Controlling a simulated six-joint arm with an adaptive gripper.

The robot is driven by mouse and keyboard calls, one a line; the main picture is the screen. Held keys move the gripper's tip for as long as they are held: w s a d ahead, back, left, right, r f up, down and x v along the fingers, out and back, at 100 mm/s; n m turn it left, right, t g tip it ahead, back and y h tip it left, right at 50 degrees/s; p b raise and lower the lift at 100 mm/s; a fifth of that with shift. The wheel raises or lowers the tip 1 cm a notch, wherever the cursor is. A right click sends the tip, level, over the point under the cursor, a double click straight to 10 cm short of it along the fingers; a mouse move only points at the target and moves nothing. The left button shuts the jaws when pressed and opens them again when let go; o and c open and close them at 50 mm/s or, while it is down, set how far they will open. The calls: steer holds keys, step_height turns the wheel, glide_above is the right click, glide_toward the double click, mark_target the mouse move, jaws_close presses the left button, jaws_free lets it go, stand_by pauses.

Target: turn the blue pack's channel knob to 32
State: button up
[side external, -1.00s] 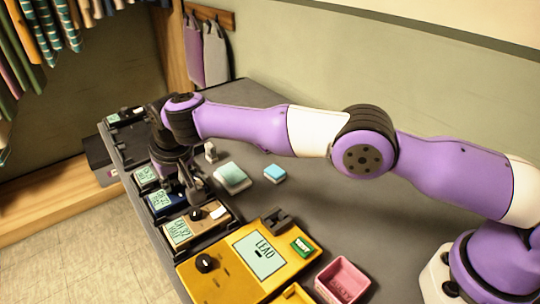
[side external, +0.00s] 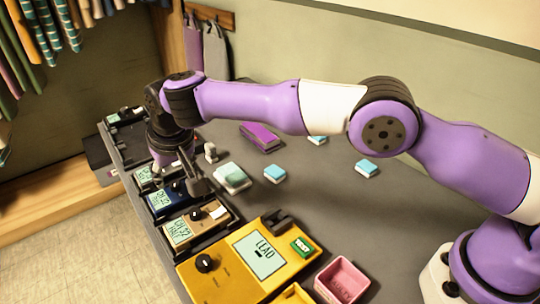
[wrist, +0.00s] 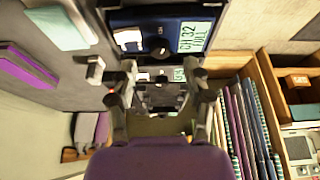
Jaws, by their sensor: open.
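The blue pack (side external: 168,200) stands in the row at the table's left edge, between a pale-screened pack and a tan pack (side external: 195,226). In the wrist view its screen (wrist: 195,37) reads CH 32 FULL. Its dark channel knob (wrist: 160,50) shows in the wrist view, with no finger touching it. My gripper (side external: 178,173) is open and empty, above the row near the blue pack. Its two fingers (wrist: 161,88) stand apart in the wrist view. In the side view the finger partly hides the pack's knob side.
A yellow LEAD unit (side external: 258,255) with a black knob and a pink bin (side external: 342,280) stand in front. A pale teal-topped box (side external: 232,177), small blue boxes (side external: 275,173) and a purple box (side external: 260,136) lie on the grey table. Aprons hang behind.

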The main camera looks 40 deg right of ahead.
steer(key=v, duration=0.8)
steer(key=shift+s+r, duration=0.2)
steer(key=shift+r, duration=0.1)
steer(key=shift+d, duration=0.1)
steer(key=s+d+r, duration=0.3)
steer(key=d+r, duration=0.1)
steer(key=d, duration=0.5)
steer(key=s+d+r, duration=0.4)
steer(key=d+r, duration=0.1)
steer(key=d, duration=0.5)
steer(key=s+d+f, duration=0.3)
steer(key=s, duration=0.4)
steer(key=s+d+f+t, duration=0.1)
steer(key=s+d+f, duration=0.2)
steer(key=s, duration=0.4)
steer(key=shift+s+d+f, duration=0.4)
steer(key=shift+d, duration=0.05)
